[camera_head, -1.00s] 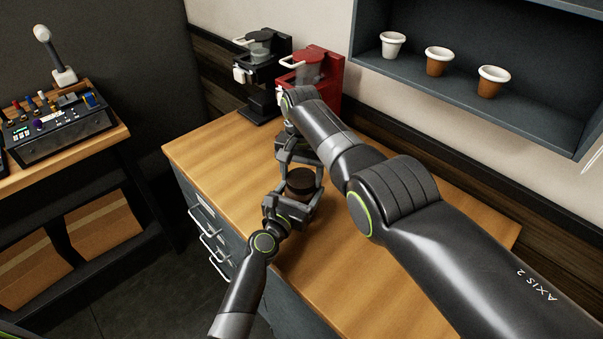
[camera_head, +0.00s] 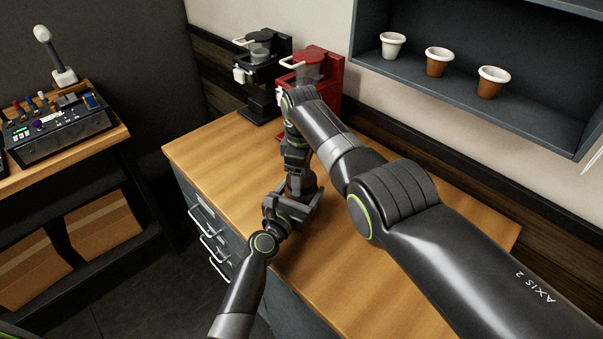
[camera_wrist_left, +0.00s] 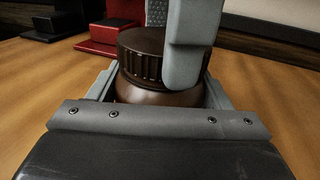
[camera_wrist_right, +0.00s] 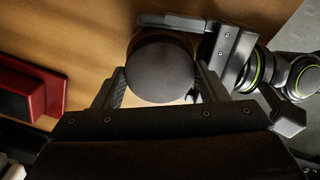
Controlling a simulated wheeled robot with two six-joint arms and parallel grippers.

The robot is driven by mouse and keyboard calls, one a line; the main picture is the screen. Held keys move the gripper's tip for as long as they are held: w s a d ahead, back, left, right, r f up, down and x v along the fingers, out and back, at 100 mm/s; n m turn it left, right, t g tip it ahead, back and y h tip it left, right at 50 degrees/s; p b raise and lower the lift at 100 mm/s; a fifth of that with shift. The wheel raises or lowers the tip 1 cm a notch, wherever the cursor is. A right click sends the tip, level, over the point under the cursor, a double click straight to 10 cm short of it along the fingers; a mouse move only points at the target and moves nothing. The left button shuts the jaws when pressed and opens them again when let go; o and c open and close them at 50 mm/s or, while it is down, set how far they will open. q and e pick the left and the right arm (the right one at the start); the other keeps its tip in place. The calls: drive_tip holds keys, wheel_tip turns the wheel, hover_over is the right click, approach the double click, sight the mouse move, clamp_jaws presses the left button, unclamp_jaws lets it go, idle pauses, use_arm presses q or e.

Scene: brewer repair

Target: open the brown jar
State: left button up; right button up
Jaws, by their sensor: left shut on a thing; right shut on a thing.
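The brown jar stands on the wooden counter; in the left wrist view its glossy body (camera_wrist_left: 155,96) sits under a dark, ribbed lid (camera_wrist_left: 140,55). My left gripper (camera_head: 293,203) is shut on the jar's body from the near side. My right gripper (camera_head: 299,172) comes down from above and is shut on the lid, one grey finger in front of it in the left wrist view. The right wrist view shows the round lid top (camera_wrist_right: 160,70) between the right fingers. The lid still sits on the body. In the head view the grippers hide most of the jar.
A red brewer (camera_head: 322,75) and a black brewer (camera_head: 262,70) stand at the counter's back. The wooden counter (camera_head: 400,265) is clear at the right. A shelf (camera_head: 470,95) with cups is above right. A control panel (camera_head: 60,128) stands on a side table at left.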

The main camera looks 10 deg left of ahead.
drive_tip(key=shift+r+n, duration=0.1)
drive_tip(key=shift+n, duration=0.5)
drive_tip(key=shift+w, duration=0.1)
drive_tip(key=shift+r, duration=0.15)
drive_tip(key=shift+r, duration=0.9)
drive_tip(key=shift+r, duration=2.05)
use_arm(q)
drive_tip(key=o, duration=2)
